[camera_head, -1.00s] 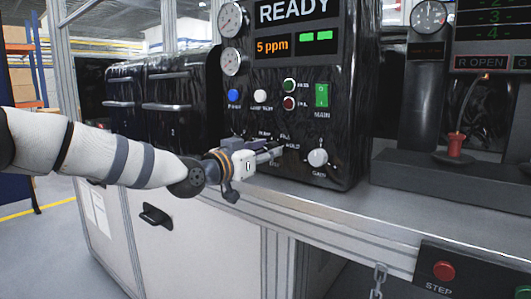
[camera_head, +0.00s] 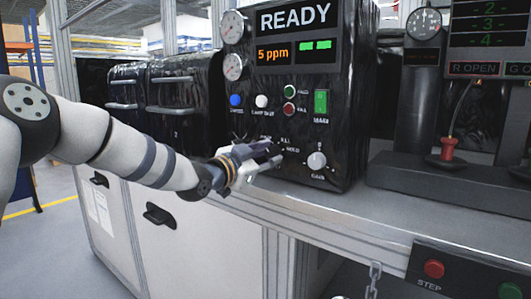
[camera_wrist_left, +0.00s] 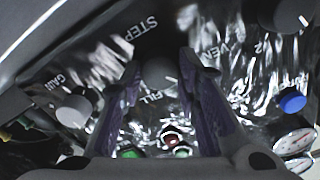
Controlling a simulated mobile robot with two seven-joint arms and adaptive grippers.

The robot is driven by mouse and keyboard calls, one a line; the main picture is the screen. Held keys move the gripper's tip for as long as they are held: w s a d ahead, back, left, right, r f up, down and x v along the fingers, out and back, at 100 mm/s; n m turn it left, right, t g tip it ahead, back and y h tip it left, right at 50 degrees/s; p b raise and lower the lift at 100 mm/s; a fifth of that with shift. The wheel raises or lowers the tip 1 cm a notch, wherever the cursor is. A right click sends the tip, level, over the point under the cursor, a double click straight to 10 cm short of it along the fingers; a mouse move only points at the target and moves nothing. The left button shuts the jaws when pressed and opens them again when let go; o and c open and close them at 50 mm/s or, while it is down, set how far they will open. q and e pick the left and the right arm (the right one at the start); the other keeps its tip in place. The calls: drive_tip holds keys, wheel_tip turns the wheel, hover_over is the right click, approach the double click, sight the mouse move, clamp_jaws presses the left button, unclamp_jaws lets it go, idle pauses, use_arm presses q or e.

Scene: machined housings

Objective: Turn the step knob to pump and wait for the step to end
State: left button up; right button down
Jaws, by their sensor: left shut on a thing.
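The step knob (camera_wrist_left: 158,73) is a dark round knob between my fingers in the left wrist view, with the labels STEP and FILL on either side of it. My left gripper (camera_wrist_left: 160,66) is shut on it. In the head view, my left gripper (camera_head: 268,157) reaches the lower front of the black control panel (camera_head: 345,125) and hides the knob; part of the label ring shows above it. Which label the knob points at cannot be told. The display (camera_head: 294,32) reads READY and 5 ppm, with two green bars lit. My right gripper is not in view.
A blue button (camera_head: 236,100), a white one, small green and red lamps and a green main switch (camera_head: 321,101) are above. A gauge stand with a red plug (camera_head: 448,148) is at the right.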

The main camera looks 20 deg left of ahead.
use_arm(q)
drive_tip(key=shift+r+m+p, duration=0.1)
drive_tip(key=shift+m+p, duration=0.3)
drive_tip(key=shift+m, duration=1.1)
drive_tip(key=o, duration=1.2)
drive_tip(key=shift+c, duration=0.2)
drive_tip(key=v, duration=1.2)
